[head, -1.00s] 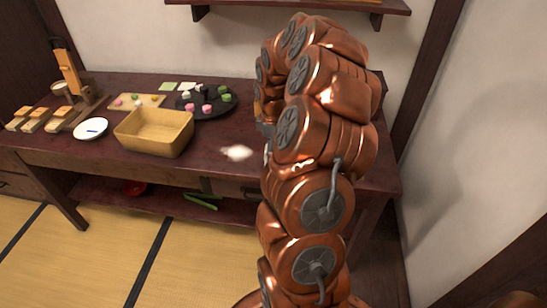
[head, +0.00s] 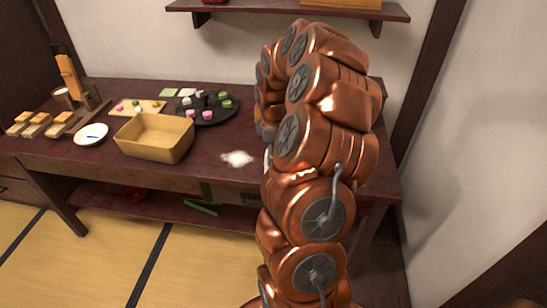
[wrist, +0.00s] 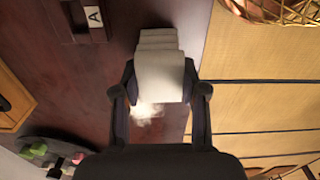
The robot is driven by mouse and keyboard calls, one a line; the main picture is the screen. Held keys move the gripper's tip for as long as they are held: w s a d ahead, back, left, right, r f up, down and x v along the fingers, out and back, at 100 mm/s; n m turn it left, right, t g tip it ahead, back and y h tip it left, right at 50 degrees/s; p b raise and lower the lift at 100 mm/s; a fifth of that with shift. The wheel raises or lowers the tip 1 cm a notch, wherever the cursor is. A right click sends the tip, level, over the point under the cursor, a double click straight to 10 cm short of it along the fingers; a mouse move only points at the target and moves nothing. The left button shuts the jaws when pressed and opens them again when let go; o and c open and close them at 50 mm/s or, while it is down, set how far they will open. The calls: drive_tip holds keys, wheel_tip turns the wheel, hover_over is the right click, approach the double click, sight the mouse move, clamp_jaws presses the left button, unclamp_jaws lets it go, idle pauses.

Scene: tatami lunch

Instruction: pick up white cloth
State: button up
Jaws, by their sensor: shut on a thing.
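The white cloth (wrist: 160,78) is a folded, layered pale piece in the wrist view. It sits between the two dark fingers of my gripper (wrist: 160,88), which is shut on it, and its far end sticks out beyond them. Dark table and tatami show behind it; whether it touches the table I cannot tell.
A blurry white patch (head: 237,158) lies on the dark table (head: 225,176). Left of it are a tan basket (head: 153,150), a black plate (head: 181,116) with sweets and a white dish (head: 91,140). A wire basket (wrist: 275,10) and an "A" label (wrist: 94,17) show in the wrist view.

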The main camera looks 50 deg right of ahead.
drive_tip(key=shift+r, duration=1.5)
drive_tip(key=shift+s+a+r, duration=0.1)
drive_tip(key=shift+a, duration=0.05)
drive_tip(key=s+a+r+b, duration=0.1)
drive_tip(key=s+a+b, duration=0.1)
drive_tip(key=s+a, duration=0.7)
drive_tip(key=a, duration=0.3)
drive_tip(key=shift+s+r, duration=0.2)
drive_tip(key=shift+s, duration=0.15)
drive_tip(key=shift+a, duration=0.1)
drive_tip(key=o, duration=0.5)
drive_tip(key=c, duration=0.4)
drive_tip(key=shift+w, duration=0.1)
